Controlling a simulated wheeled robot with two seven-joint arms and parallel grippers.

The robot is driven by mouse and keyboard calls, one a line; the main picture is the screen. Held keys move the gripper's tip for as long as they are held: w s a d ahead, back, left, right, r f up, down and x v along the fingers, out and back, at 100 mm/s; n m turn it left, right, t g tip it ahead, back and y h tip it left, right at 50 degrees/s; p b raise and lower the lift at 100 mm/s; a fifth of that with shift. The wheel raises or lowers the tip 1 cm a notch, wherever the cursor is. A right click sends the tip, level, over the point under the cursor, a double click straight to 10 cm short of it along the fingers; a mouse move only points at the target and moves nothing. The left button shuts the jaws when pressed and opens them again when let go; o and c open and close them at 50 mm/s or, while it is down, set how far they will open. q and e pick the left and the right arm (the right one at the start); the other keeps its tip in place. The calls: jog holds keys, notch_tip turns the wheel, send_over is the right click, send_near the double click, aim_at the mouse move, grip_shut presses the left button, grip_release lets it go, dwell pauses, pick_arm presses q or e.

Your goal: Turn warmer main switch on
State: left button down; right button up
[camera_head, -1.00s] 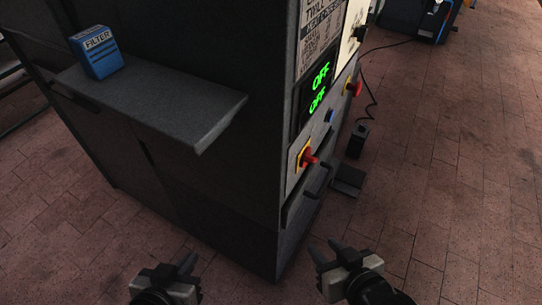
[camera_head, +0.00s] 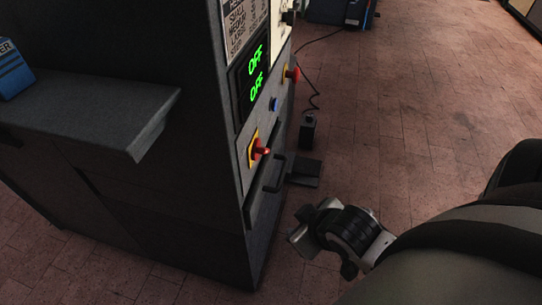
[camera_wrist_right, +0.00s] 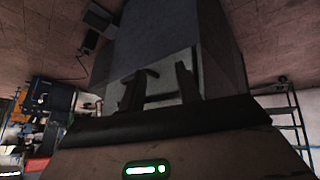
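The warmer is a dark cabinet (camera_head: 190,215) on the left in the head view. A red rotary switch on a yellow plate (camera_head: 259,150) sits low on its front panel. My left gripper is not in view.
A second red knob on yellow (camera_head: 290,73) and a blue button (camera_head: 274,104) are higher on the panel. A dark handle (camera_head: 274,175) juts out below the switch. A shelf (camera_head: 90,105) with a blue filter box (camera_head: 12,72) is left. Open brick floor lies right.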

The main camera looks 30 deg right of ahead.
jog(key=w+d+n+t, duration=0.1)
jog(key=w+d+t, duration=0.2)
jog(key=d, duration=0.3)
jog(key=n+t+y, duration=0.4)
jog(key=n+y, duration=0.8)
jog(key=n, duration=0.2)
send_near(267, 152)
jog(key=b+x, duration=0.1)
jog(key=x, duration=0.8)
jog(key=shift+w+f+b, duration=0.1)
jog(key=shift+w+b, duration=0.1)
jog(key=shift+b, duration=0.15)
jog(key=shift+y, duration=0.3)
grip_shut()
